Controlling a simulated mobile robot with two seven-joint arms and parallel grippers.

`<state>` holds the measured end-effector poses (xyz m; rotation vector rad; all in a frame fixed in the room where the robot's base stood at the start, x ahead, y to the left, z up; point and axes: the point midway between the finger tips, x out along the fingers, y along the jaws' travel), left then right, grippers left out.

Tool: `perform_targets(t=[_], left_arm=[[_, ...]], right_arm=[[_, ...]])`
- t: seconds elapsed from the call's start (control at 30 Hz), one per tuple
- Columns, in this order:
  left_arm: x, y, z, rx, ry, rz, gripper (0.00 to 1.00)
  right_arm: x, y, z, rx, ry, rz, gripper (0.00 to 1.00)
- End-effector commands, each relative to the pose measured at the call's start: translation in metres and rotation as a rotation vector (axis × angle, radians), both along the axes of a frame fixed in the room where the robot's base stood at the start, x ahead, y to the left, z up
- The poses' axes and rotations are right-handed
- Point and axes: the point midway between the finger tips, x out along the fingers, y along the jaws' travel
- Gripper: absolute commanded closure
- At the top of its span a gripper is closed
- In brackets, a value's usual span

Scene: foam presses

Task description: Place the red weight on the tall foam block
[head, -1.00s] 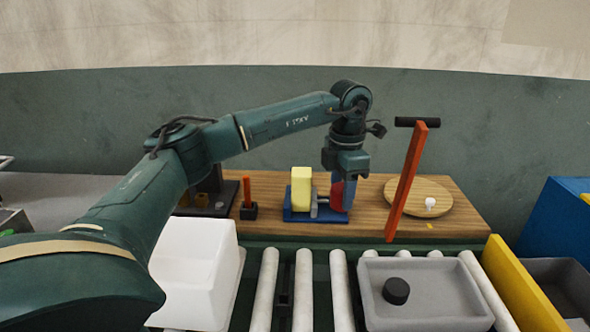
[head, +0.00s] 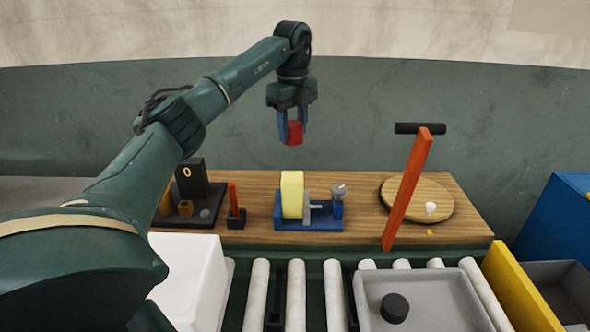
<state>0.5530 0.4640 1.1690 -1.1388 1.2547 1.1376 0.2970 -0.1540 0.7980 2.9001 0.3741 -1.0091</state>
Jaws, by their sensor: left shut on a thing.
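My left gripper (head: 293,122) is shut on the red weight (head: 294,134), a small red cylinder held between its blue fingers. It is high in the air, above the back of the wooden board. The tall foam block (head: 292,194) is pale yellow and stands upright at the left of a blue press (head: 308,223) on the board. The weight appears above the block in the picture, clearly apart from it. A grey part of the press touches or stands close to the block's right side. My right gripper is not in view.
An orange lever (head: 407,190) with a black handle leans up before a round wooden plate (head: 430,188). A dark stand (head: 192,185) is on the left. Rollers, a white bin (head: 188,275) and a grey tray (head: 455,302) with a black puck (head: 394,307) lie in front.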

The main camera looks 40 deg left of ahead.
Motion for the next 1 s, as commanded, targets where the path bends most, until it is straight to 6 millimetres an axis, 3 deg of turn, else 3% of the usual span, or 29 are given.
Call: perform_targets(t=[0.27, 0.7, 1.0], left_arm=[[-0.001, 0.001, -0.045, -0.001, 0.002, 0.013, 1.0], [-0.001, 0.001, -0.09, 0.0, 0.003, 0.012, 1.0], [0.0, 0.0, -0.095, 0.0, -0.002, 0.011, 1.0]], right_arm=[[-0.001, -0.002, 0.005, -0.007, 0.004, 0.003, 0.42], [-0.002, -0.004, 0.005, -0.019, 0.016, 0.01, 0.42], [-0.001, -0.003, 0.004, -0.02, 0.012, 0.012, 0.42]])
